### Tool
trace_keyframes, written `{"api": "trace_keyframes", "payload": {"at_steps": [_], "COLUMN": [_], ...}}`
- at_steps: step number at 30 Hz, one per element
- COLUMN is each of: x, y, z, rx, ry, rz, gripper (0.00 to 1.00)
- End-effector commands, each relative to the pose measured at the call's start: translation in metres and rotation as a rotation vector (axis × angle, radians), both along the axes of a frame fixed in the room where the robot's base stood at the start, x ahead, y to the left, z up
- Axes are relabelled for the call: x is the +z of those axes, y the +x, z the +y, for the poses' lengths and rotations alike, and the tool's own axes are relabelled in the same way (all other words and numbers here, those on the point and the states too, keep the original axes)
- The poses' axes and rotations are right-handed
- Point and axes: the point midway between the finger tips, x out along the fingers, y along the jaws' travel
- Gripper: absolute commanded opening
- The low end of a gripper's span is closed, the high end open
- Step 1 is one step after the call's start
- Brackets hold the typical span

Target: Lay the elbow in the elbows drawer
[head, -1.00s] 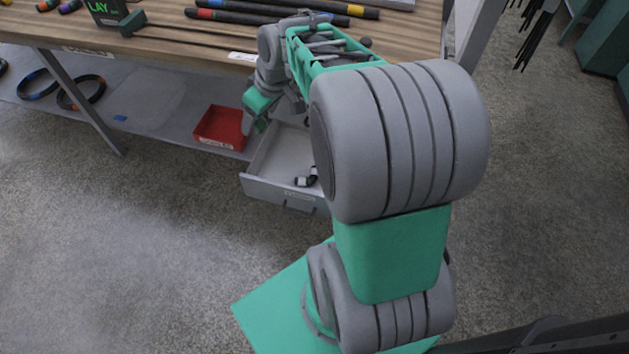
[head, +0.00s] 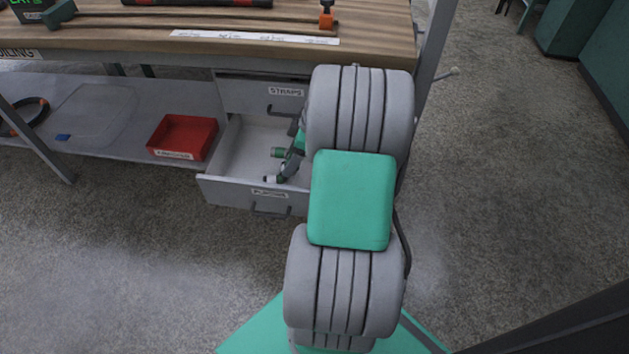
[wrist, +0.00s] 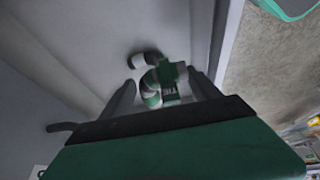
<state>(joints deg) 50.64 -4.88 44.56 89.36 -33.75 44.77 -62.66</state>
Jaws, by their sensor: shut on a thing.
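The open grey drawer (head: 225,168) below the bench has a front label that is hard to read. My gripper (head: 288,165) is down inside it, partly hidden by my arm. In the wrist view my gripper (wrist: 163,82) is shut on an elbow (wrist: 152,98) with green and white bands, between the two dark fingers. A second, dark elbow with white ends (wrist: 142,60) lies on the drawer floor just beyond it. In the head view a green-banded end (head: 277,152) shows beside the gripper. I cannot tell whether the held elbow touches the floor or the other elbow.
A shut drawer labelled STRAPS (head: 286,91) sits above the open one. A red bin (head: 183,137) stands on the lower shelf (head: 110,145) to the left. The wooden bench top (head: 200,40) overhangs the drawers. The left part of the open drawer is clear.

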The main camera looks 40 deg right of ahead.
Motion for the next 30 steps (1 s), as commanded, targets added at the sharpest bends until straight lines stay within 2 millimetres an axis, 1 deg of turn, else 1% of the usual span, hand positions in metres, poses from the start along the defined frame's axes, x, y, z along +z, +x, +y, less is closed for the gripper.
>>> {"api": "trace_keyframes", "payload": {"at_steps": [1,2,3,6,9,11,14,16,18,20,26,29,30], "x": [-0.011,-0.015,-0.025,-0.046,-0.057,-0.06,-0.072,-0.088,-0.1,-0.103,-0.099,-0.103,-0.102], "y": [-0.01,-0.015,-0.021,-0.032,-0.04,-0.042,-0.048,-0.049,-0.049,-0.048,-0.048,-0.048,-0.048], "z": [-0.011,-0.016,-0.021,-0.033,-0.042,-0.045,-0.05,-0.05,-0.051,-0.051,-0.051,-0.051,-0.051], "rx": [-0.005,-0.006,-0.005,-0.004,-0.002,0.0,-0.002,0.001,0.0,0.0,0.0,0.0,0.0], "ry": [0.0,0.0,0.002,0.003,0.0,-0.001,0.002,0.002,0.001,-0.001,-0.001,0.0,-0.001], "rz": [0.0,0.0,0.001,0.002,0.0,-0.001,0.001,0.002,0.001,0.0,0.0,0.0,0.001], "gripper": [0.31,0.31,0.31,0.31,0.31,0.31,0.31,0.31,0.31,0.31,0.31,0.31,0.74]}}
